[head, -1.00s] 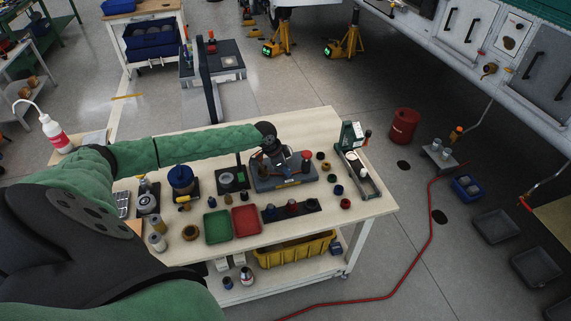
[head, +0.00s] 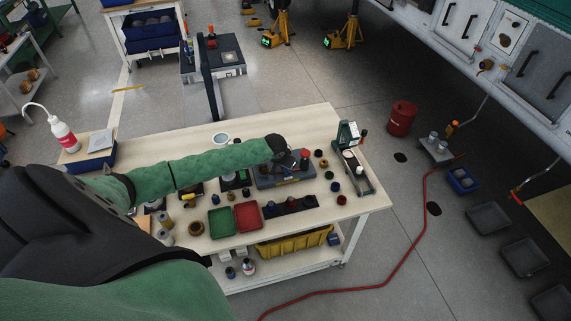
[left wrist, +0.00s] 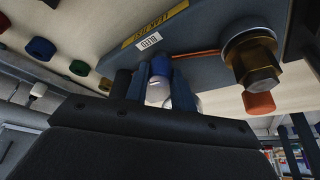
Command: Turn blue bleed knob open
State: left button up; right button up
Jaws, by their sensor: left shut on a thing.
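The blue bleed knob (left wrist: 161,65) shows in the left wrist view, beside a small white label on the grey test fixture (left wrist: 195,62). My left gripper (left wrist: 162,80) is shut on this knob, with one blue finger on each side of it. In the head view the fixture (head: 268,183) stands on the bench, and my left gripper (head: 287,160) is over its top. My arm and gripper hide the blue knob there. How far the knob is turned cannot be told. My right gripper is not in view.
A brass fitting (left wrist: 252,62) and an orange-red knob (left wrist: 259,102) sit beside my gripper. Green (head: 221,222) and red (head: 248,216) trays lie in front of the fixture. A small stand (head: 350,158) is to its right, with several loose caps between. The bench's front right corner is clear.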

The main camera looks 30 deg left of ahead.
pick_arm(q)
jog(key=shift+r, duration=0.15)
jog(key=shift+w+n, duration=0.1)
jog(key=shift+n, duration=0.3)
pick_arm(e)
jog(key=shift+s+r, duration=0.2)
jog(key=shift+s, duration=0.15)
pick_arm(q)
jog(key=o, duration=1)
jog(key=shift+s+r, duration=0.25)
jog(key=b+v, duration=0.3)
jog(key=v, duration=0.4)
jog(key=shift+d, duration=0.15)
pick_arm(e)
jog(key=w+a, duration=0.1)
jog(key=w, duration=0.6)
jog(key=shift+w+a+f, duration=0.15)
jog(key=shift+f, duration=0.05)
